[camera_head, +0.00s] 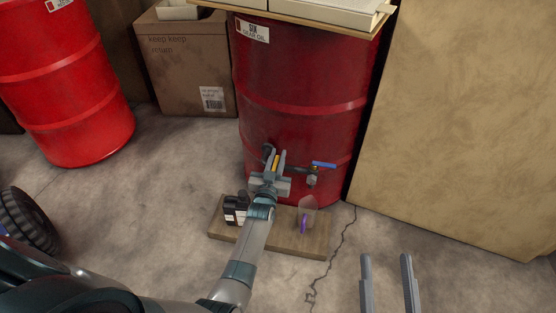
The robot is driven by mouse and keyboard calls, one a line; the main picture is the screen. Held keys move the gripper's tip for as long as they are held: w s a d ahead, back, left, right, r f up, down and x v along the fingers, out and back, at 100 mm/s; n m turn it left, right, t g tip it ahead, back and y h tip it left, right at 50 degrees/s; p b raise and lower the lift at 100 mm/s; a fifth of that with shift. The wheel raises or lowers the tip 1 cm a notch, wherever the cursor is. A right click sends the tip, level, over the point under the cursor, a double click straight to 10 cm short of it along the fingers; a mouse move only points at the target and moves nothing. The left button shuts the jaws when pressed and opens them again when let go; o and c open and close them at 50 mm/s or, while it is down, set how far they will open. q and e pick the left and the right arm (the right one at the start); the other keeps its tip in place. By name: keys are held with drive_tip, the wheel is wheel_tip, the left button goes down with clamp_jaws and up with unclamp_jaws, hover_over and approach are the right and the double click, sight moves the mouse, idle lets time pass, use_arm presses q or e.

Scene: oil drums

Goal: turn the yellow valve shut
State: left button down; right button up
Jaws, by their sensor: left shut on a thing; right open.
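The yellow valve (276,162) shows as a small yellow handle low on the front of the middle red drum (300,107). My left gripper (275,160) reaches up to it from below and is shut on the yellow handle, with one finger on each side. The fingers hide most of the valve body. A second valve with a blue handle (323,165) sits just to the right on the same drum. My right gripper (386,262) is at the lower right, open and empty, its two fingers apart above the floor.
A wooden board (275,240) lies before the drum, bearing a black container (235,209) and a clear vessel with a purple part (305,218). Another red drum (70,85) and a cardboard box (187,60) stand left. A tan panel (460,120) stands right.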

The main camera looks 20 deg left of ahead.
idle(0.4)
use_arm(q)
drive_tip(key=c, duration=1.7)
unclamp_jaws()
